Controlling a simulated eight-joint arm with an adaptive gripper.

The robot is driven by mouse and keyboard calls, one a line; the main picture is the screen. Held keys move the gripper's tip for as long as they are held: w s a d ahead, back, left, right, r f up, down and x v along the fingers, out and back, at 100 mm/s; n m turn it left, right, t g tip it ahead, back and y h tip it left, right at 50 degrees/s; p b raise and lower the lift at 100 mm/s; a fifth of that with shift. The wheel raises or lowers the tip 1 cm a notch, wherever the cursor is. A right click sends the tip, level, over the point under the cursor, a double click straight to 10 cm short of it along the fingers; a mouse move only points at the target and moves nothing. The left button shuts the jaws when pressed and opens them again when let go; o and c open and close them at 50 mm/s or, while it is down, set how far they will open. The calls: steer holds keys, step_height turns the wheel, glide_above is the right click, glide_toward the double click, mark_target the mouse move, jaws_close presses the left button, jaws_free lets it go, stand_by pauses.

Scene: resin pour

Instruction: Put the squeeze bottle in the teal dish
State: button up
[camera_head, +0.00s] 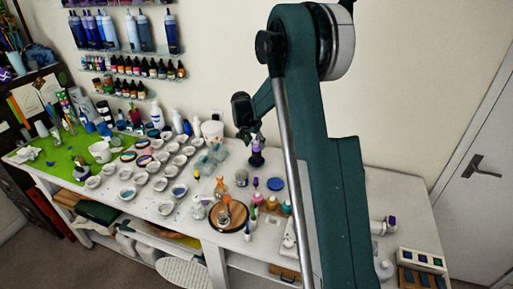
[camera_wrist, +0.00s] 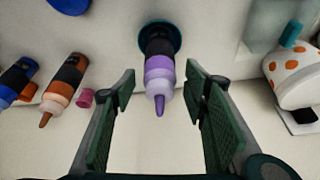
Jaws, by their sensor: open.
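The squeeze bottle (camera_wrist: 159,75) has purple bands, a dark band and a pointed purple nozzle aimed towards the wrist camera. Its far end is at the round dark teal dish (camera_wrist: 174,38), and it appears to stand in it. My gripper (camera_wrist: 160,88) is open, with one finger on each side of the bottle and gaps visible on both sides. The dish is hard to make out there.
Orange (camera_wrist: 65,82) and blue (camera_wrist: 14,82) bottles are left in the wrist view; an orange-spotted white container (camera_wrist: 296,78) is right. In the head view, a blue disc (camera_head: 275,184) and grey jar (camera_head: 241,178) are near the bottle. Several small white cups crowd the left.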

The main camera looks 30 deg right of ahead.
steer(key=shift+v, duration=1.55)
steer(key=shift+s+a+r, duration=0.15)
steer(key=shift+s+r, duration=0.1)
steer(key=shift+r, duration=0.15)
steer(key=s+a+r+n+t+y, duration=0.1)
steer(key=s+a+r+n, duration=0.1)
steer(key=s+a+r, duration=0.5)
steer(key=s+a+r+n+t, duration=0.1)
steer(key=s+a+r+n, duration=0.1)
steer(key=s+r, duration=0.5)
steer(key=s+a+r+n+y, duration=0.15)
steer(key=s+a+r, duration=0.3)
steer(key=s, duration=0.55)
steer(key=s+a+f+n+t, duration=0.1)
steer(key=s+a, duration=0.4)
steer(key=s, duration=0.8)
steer(key=s+a+f+n+t+y, duration=0.1)
steer(key=s+a+n, duration=0.3)
steer(key=s, duration=0.9)
steer(key=shift+a+f+n+t, duration=0.3)
steer(key=shift+a+f+n, duration=0.1)
steer(key=shift+f, duration=0.1)
